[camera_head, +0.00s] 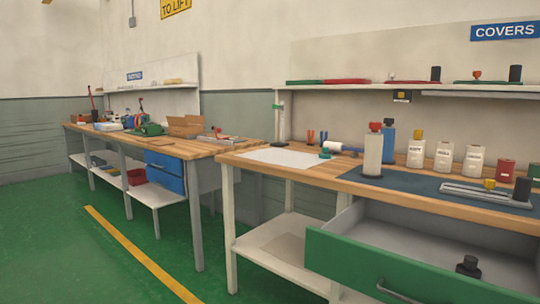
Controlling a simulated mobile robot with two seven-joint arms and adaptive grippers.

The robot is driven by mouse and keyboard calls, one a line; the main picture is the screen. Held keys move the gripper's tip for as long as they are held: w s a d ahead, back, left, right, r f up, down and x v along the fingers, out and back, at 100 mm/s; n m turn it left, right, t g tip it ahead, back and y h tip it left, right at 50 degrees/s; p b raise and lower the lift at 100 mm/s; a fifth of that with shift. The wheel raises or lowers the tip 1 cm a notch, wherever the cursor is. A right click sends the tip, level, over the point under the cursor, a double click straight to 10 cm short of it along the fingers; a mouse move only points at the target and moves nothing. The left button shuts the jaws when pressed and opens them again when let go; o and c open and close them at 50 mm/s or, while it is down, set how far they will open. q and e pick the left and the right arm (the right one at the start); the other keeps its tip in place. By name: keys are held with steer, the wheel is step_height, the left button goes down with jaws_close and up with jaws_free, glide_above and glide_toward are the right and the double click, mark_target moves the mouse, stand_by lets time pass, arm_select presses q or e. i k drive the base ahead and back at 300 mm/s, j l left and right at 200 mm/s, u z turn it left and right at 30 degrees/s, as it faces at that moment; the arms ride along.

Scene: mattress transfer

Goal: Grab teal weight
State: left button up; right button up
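No object is clearly recognisable as a teal weight. A small teal piece (325,155) lies on the near workbench, beside a white roll and at the right edge of a white sheet. It is too small to tell what it is. Neither of my grippers is in view.
The near wooden workbench (330,177) holds a white sheet (283,157), a tall white cylinder (373,153) and several bottles. Its green-fronted drawer (375,266) stands open, with a black object (468,266) inside. A cluttered bench (195,150) stands farther left. Green floor at left is clear.

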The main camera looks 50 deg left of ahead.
mark_target(325, 155)
steer(key=i+u, duration=0.1)
steer(key=u, duration=0.35)
steer(key=i+u, duration=0.15)
steer(key=u, duration=0.35)
steer(key=i+u, duration=0.15)
steer(key=u, duration=0.3)
steer(key=i+l, duration=0.15)
steer(key=j+z, duration=0.15)
steer(key=z, duration=0.3)
steer(key=i+j+z, duration=0.1)
steer(key=j+z, duration=0.15)
steer(key=z, duration=0.2)
steer(key=j+z, duration=0.25)
steer(key=j, duration=0.3)
steer(key=j+z, duration=0.3)
steer(key=j, duration=0.65)
steer(key=k+j+z, duration=0.1)
steer(key=j, duration=0.35)
steer(key=k+j, duration=0.1)
steer(key=j, duration=0.35)
steer(key=k+j+z, duration=0.15)
steer(key=j, duration=0.75)
